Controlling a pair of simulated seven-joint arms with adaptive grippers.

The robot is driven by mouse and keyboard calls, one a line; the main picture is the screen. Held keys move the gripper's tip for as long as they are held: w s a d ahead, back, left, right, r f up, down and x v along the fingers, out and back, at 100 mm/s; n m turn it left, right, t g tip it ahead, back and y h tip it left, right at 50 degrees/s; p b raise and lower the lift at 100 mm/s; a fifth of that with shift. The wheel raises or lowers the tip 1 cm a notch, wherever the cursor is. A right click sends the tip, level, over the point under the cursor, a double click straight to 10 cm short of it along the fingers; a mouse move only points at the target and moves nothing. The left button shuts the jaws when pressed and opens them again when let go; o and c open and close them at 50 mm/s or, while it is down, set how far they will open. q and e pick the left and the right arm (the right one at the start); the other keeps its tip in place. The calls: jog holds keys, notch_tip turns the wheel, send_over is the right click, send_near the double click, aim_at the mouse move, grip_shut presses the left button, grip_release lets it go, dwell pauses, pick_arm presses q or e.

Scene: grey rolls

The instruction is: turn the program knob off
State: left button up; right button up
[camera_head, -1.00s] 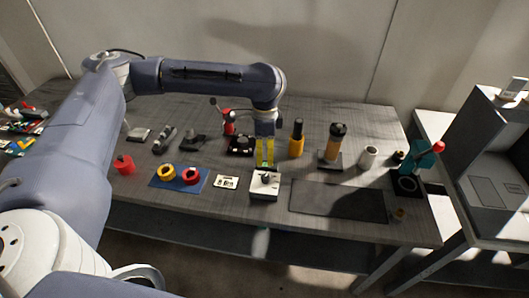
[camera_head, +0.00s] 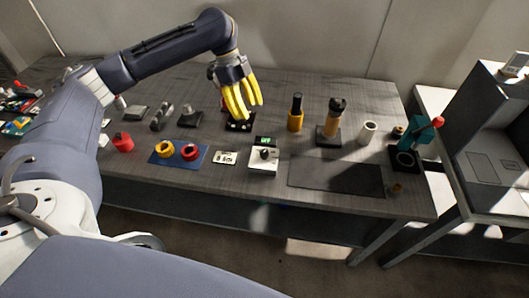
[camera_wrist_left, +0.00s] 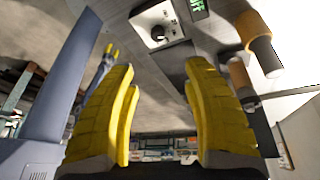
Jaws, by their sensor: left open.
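The program knob (camera_head: 264,154) is a dark knob on a small white box (camera_head: 256,167) near the table's front edge. A small lit green display (camera_head: 263,141) stands at the box's back; its text is too small to read for sure. In the left wrist view the knob (camera_wrist_left: 158,32) and display (camera_wrist_left: 197,8) show at the top. My left gripper (camera_head: 241,108) has yellow fingers, is open and empty, and hangs tilted above and behind the box, apart from the knob. Small yellow tips, seemingly my right gripper (camera_wrist_left: 110,49), show far off in the left wrist view.
A blue mat (camera_head: 170,160) with yellow and red rings lies left of the box, beside a white label card (camera_head: 225,158). A dark mat (camera_head: 336,176) lies to the right. A yellow bottle (camera_head: 295,116) and a brown-and-black cylinder (camera_head: 331,120) stand behind.

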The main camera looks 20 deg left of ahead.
pick_arm(q)
jog(key=m, duration=0.2)
send_near(264, 152)
jog(key=x, duration=1)
jog(key=shift+f, duration=0.15)
grip_shut()
dwell(0.5)
